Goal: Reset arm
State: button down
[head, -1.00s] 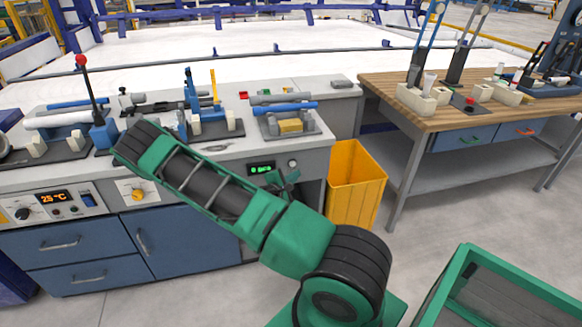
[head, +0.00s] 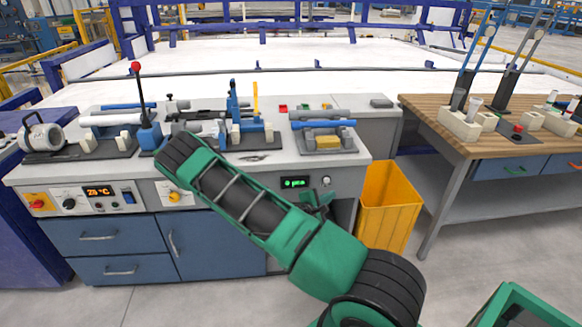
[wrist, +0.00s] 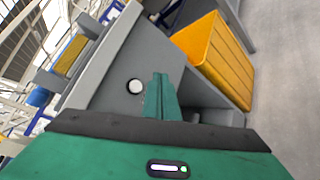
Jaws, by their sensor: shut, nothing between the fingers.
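My green and black arm crosses the middle of the head view and covers part of the bench front. My gripper (head: 318,200) shows small beside the arm, in front of the grey workbench (head: 282,170) near its display panel. In the wrist view my gripper (wrist: 160,95) is shut, with its green fingers together and nothing between them. It points toward the grey bench front with a round white knob (wrist: 134,86). I cannot tell the exact gap between the fingers and the bench.
A blue pipe (head: 325,123) and a yellow block (head: 328,143) lie on a rack on the bench. A red-knobbed lever (head: 141,95) stands left. A yellow bin (head: 390,210) stands right of the bench. A wooden table (head: 440,106) is further right.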

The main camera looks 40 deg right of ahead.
jog(key=shift+r, duration=0.1)
jog(key=s+a+r+m+g+y, duration=0.3)
jog(key=s+r+m+g+y, duration=0.35)
jog(key=s+r+m, duration=0.35)
jog(key=s+a+r+m+t+y, duration=0.1)
jog(key=s+a+r+y, duration=0.3)
jog(key=s+a+r, duration=0.4)
jog(key=s+a+r+m+t+y, duration=0.1)
jog(key=s+a+r+m+y, duration=0.3)
jog(key=s+a+r, duration=0.4)
jog(key=a, duration=0.4)
jog(key=shift+r+m+t+y, duration=0.3)
jog(key=shift+r+t+y, duration=0.05)
jog(key=shift+r, duration=0.05)
jog(key=shift+s, duration=0.1)
